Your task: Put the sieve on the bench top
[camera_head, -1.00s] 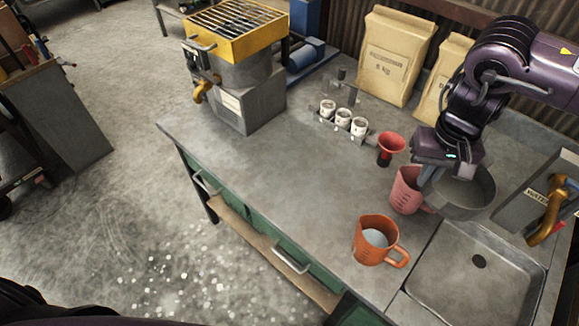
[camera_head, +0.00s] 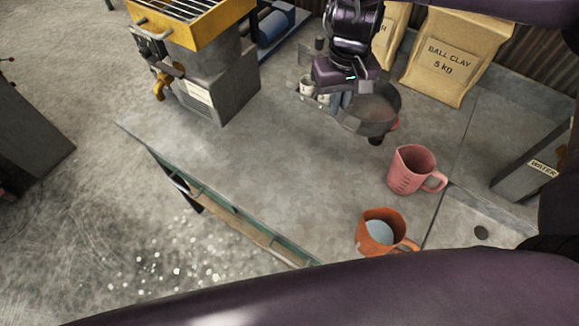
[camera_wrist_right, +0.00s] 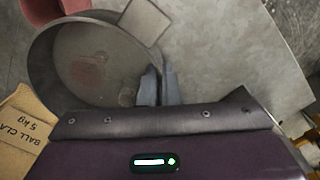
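The sieve (camera_head: 372,112) is a round grey pan with a mesh bottom. My right gripper (camera_head: 350,92) is shut on its rim and holds it above the back part of the bench top (camera_head: 265,160). In the right wrist view the two fingers (camera_wrist_right: 157,88) pinch the rim of the sieve (camera_wrist_right: 85,60), and a reddish shape shows blurred through the mesh. The red funnel (camera_head: 388,132) is mostly hidden behind the sieve in the head view. My left gripper is not in view.
A pink jug (camera_head: 412,170) and an orange jug (camera_head: 378,232) stand right of the bare bench area. Small white cups (camera_head: 307,86) stand behind the sieve. A clay bag (camera_head: 455,60) is at the back. A yellow-topped machine (camera_head: 205,75) stands left. The middle-left bench is clear.

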